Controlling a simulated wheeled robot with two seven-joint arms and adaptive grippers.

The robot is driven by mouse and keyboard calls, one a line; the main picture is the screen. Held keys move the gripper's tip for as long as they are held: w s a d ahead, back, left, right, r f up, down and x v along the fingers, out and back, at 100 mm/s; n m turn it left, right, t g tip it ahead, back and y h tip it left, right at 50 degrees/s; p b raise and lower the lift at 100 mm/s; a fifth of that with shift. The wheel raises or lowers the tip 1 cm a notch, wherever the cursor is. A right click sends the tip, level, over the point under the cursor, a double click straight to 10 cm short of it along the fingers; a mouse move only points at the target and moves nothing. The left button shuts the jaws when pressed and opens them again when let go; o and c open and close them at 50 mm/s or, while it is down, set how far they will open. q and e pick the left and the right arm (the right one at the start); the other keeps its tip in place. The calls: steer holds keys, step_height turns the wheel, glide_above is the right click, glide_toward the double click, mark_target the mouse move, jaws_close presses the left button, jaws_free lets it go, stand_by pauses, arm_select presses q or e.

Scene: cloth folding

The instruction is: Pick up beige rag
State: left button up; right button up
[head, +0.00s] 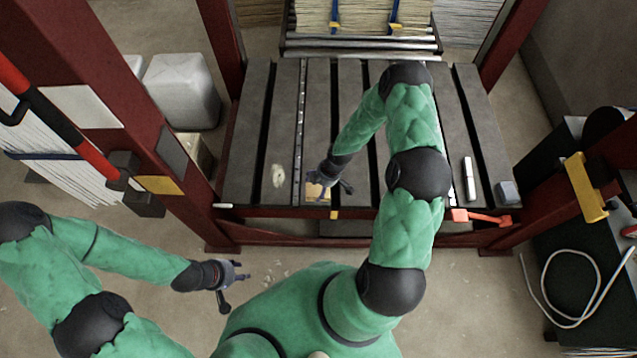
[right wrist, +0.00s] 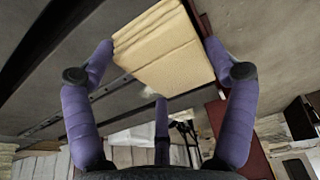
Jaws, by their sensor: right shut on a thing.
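The beige rag (head: 313,191) is a small folded block near the front edge of the slatted table, partly hidden by my right gripper in the head view. In the right wrist view the rag (right wrist: 165,48) shows as a layered folded cloth between the purple fingers. My right gripper (head: 332,188) is shut on the rag, with fingers on both sides of it in the right wrist view (right wrist: 160,75). I cannot tell whether the rag touches the table. My left gripper (head: 238,286) is open and empty, off the table in front of its left side.
The grey slatted table (head: 238,165) has dark gaps between slats. A pale patch (head: 277,176) lies left of the rag. A white stick-like item (head: 468,180) and a grey block (head: 507,192) lie at the right. Red posts (head: 222,45) flank the table.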

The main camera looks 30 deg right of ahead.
steer(key=s+a+r, duration=0.1)
steer(key=s, duration=0.1)
steer(key=s+a+r, duration=0.1)
steer(key=s+r, duration=0.1)
steer(key=s, duration=0.1)
steer(key=s+a+r, duration=0.1)
steer(key=s+r, duration=0.1)
steer(key=shift+s, duration=0.4)
steer(key=shift+s+a+r, duration=0.25)
steer(key=shift+s, duration=0.3)
steer(key=shift+s+a+r, duration=0.25)
steer(key=shift+s, duration=0.3)
